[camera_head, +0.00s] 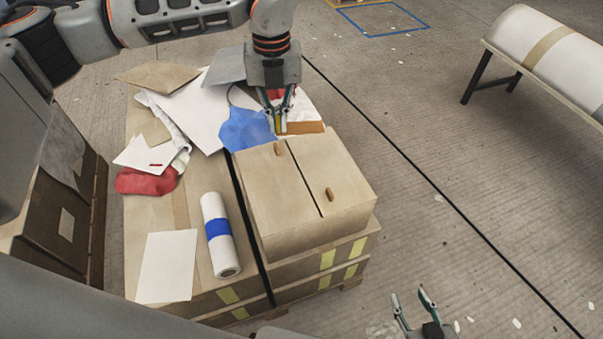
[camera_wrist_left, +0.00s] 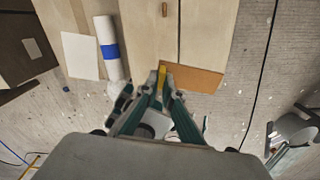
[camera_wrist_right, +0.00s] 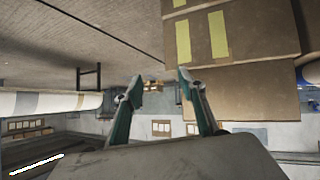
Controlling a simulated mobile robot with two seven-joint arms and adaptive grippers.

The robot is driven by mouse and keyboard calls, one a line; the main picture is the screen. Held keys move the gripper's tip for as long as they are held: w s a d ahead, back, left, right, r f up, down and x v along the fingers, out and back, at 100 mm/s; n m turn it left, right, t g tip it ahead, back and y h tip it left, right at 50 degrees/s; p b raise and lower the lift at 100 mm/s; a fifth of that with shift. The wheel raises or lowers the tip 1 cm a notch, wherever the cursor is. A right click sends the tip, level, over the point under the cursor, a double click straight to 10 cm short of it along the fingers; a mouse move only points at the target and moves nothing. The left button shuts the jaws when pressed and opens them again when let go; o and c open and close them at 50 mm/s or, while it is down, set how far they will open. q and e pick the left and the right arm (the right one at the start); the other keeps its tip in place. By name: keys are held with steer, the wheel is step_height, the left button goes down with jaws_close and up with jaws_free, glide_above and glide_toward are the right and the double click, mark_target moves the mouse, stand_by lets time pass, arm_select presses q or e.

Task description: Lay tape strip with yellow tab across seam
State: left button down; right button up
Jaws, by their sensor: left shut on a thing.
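My left gripper (camera_head: 281,126) is shut on a small yellow tab (camera_wrist_left: 161,71), just beyond the far edge of the tan box-shaped mould (camera_head: 265,195). The tab also shows between the fingertips in the head view (camera_head: 278,126). I cannot make out the rest of the tape strip. A dark, straight seam (camera_head: 305,178) divides the mould's top, with a wooden peg (camera_head: 330,193) on the right half and another (camera_head: 278,148) on the left. My right gripper (camera_head: 414,302) is open and empty, low in front of the pallet's right side; its spread fingers show in the right wrist view (camera_wrist_right: 157,85).
Left of the mould are a white roll with a blue band (camera_head: 216,236), a white sheet (camera_head: 168,266), a blue cloth (camera_head: 246,129) and a red cloth (camera_head: 146,181). A brown flat piece (camera_wrist_left: 195,79) lies by the left gripper.

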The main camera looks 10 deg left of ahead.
arm_select(q)
steer(key=n, duration=0.1)
steer(key=r+n, duration=0.1)
steer(key=shift+w+d+r+n, duration=0.15)
steer(key=shift+w+d+n, duration=0.15)
steer(key=shift+d+n, duration=0.1)
steer(key=b, duration=0.2)
glide_above(286, 180)
step_height(286, 180, down, 15)
steer(key=shift+r, duration=0.1)
steer(key=shift+f, duration=2.55)
steer(key=shift+f, duration=0.15)
steer(key=c, duration=2.2)
jaws_free()
